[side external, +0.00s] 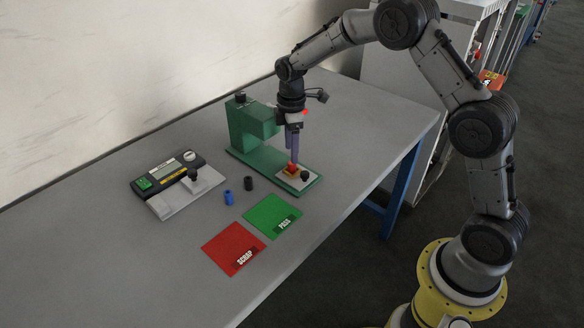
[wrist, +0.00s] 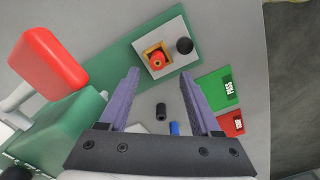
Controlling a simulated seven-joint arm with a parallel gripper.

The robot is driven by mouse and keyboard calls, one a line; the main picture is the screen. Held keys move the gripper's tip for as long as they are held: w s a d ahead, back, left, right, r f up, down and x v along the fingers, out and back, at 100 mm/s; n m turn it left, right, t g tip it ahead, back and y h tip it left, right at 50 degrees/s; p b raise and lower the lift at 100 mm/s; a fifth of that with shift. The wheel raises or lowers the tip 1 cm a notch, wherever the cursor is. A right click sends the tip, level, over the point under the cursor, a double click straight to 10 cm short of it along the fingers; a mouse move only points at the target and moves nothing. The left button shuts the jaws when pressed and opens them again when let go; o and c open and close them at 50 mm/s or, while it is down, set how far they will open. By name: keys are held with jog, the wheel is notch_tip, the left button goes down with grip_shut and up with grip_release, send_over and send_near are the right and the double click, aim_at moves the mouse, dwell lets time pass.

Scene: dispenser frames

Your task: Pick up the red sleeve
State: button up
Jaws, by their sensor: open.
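The red sleeve (side external: 292,166) stands in a small yellow holder (wrist: 146,54) on the pale plate of the green press. In the wrist view the red sleeve (wrist: 157,61) shows from above, with its round opening visible. My gripper (side external: 295,157) points down over the plate, very close to the sleeve in the side view. In the wrist view my gripper (wrist: 160,73) is open, its two purple fingers apart with nothing held. The sleeve appears just beyond the fingertips there. Whether a finger touches it I cannot tell.
A black knob (wrist: 184,45) sits beside the holder. The press (side external: 250,125) has a red handle (wrist: 48,62). A black sleeve (side external: 249,183) and a blue sleeve (side external: 228,197) stand near a gauge (side external: 165,172). Green PASS (side external: 270,213) and red SCRAP (side external: 231,245) mats lie in front.

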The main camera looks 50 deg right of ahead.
aim_at(292, 168)
jog(key=shift+w+d+f, duration=0.1)
jog(key=shift+d+f, duration=0.05)
jog(key=shift+f, duration=1.2)
jog(key=shift+d+f, duration=0.1)
jog(key=shift+f, duration=1.2)
grip_shut()
